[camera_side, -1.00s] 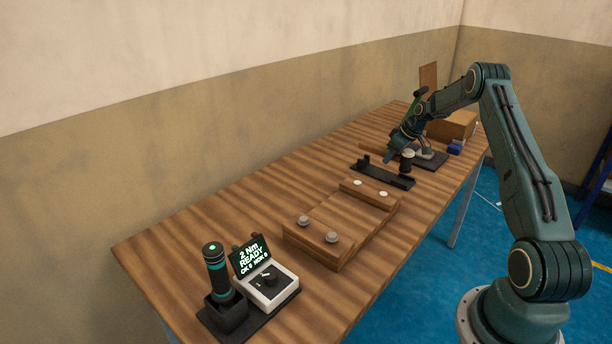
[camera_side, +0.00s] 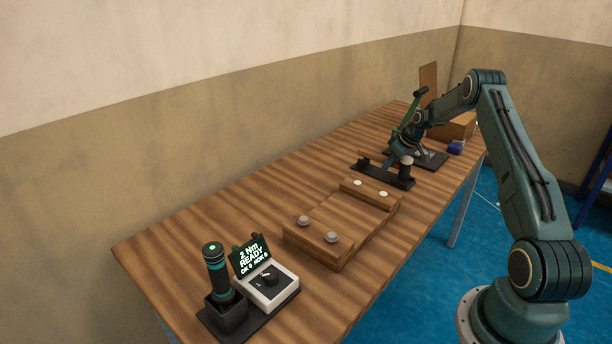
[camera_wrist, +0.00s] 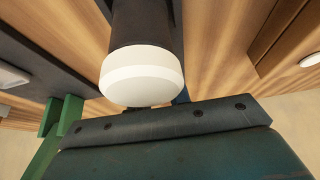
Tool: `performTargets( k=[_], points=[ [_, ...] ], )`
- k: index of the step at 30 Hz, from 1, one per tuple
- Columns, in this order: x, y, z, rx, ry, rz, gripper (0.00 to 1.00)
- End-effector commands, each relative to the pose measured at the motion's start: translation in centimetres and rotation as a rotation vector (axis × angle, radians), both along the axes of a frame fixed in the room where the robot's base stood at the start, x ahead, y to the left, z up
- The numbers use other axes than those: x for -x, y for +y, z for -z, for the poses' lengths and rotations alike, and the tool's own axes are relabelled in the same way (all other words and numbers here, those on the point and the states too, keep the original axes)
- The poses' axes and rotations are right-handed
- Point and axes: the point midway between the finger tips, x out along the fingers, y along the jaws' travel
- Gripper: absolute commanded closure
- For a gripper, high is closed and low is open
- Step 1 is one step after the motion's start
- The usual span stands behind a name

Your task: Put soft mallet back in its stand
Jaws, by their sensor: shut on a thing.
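The soft mallet shows in the side view as a small head with a pale face (camera_side: 406,160) and a dark body. In the wrist view its white rounded face (camera_wrist: 142,78) and dark head fill the upper middle. Its handle is mostly hidden by my gripper. My gripper (camera_side: 390,164) is shut on the mallet and holds it low over the black stand. The stand (camera_side: 383,177) is a long low tray with a raised piece at its left end. The mallet head is at the stand's right end; I cannot tell whether they touch.
A press with a green lever (camera_side: 411,108) on a dark base (camera_side: 432,158) stands just behind my gripper. A wooden fixture (camera_side: 340,222) with round pads lies in front of the stand. A screwdriver holder (camera_side: 228,313) and torque display (camera_side: 271,285) are at the near end.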

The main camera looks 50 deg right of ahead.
Motion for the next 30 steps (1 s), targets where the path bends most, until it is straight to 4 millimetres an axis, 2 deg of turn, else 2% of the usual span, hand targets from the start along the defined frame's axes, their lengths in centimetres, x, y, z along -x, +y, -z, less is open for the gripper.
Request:
performTargets(
  k=[15,26,27,30],
  points=[
    [-0.1,-0.1,1.2,0.002,-0.003,0.0,1.0],
    [-0.1,-0.1,1.3,0.003,-0.003,0.0,1.0],
    [-0.1,-0.1,1.3,0.002,-0.003,0.0,0.73],
    [0.0,0.0,1.3,0.002,-0.002,0.0,0.56]
  ],
)
